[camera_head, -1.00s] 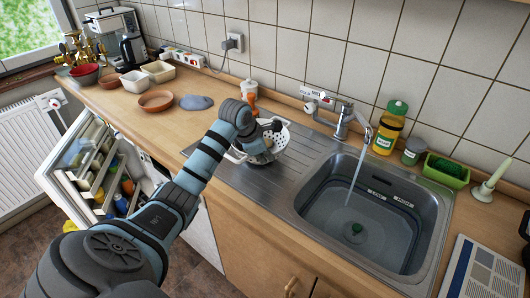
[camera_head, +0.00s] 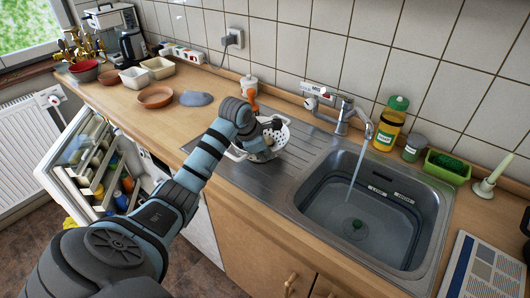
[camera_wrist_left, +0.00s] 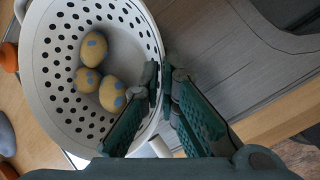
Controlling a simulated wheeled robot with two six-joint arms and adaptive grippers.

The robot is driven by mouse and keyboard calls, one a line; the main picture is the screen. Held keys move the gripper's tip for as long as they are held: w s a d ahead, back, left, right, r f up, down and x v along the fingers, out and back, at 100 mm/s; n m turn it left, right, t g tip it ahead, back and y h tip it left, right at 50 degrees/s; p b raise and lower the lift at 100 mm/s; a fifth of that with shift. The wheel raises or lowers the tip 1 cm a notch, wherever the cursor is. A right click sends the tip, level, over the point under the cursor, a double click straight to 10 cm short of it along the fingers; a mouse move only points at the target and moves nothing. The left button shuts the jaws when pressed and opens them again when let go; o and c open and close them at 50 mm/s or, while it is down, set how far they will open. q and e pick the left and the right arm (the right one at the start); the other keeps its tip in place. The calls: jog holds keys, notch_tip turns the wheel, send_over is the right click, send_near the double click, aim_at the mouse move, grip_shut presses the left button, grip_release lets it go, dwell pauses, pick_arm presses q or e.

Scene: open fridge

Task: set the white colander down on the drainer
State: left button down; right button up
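The white colander (camera_head: 283,137) is over the ribbed steel drainer (camera_head: 232,188) left of the sink, beside the back wall. It looks about level; my arm hides its near side and underside, so I cannot tell whether it touches the drainer. In the left wrist view the colander (camera_wrist_left: 48,75) holds three tan egg-shaped things with blue patches (camera_wrist_left: 112,92). My left gripper (camera_head: 266,140) is at its near rim. In the left wrist view its green fingers (camera_wrist_left: 163,78) close in on either side of the rim. My right gripper is not in view.
Water runs from the tap (camera_head: 345,112) into the sink (camera_head: 375,215). A terracotta dish (camera_head: 155,97) and grey-blue item (camera_head: 196,98) lie left on the counter. The open fridge (camera_head: 98,170) is below left.

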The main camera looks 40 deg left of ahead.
pick_arm(q)
jog(key=shift+f, duration=0.25)
jog(key=c, duration=1.7)
grip_release()
jog(key=v, duration=1.2)
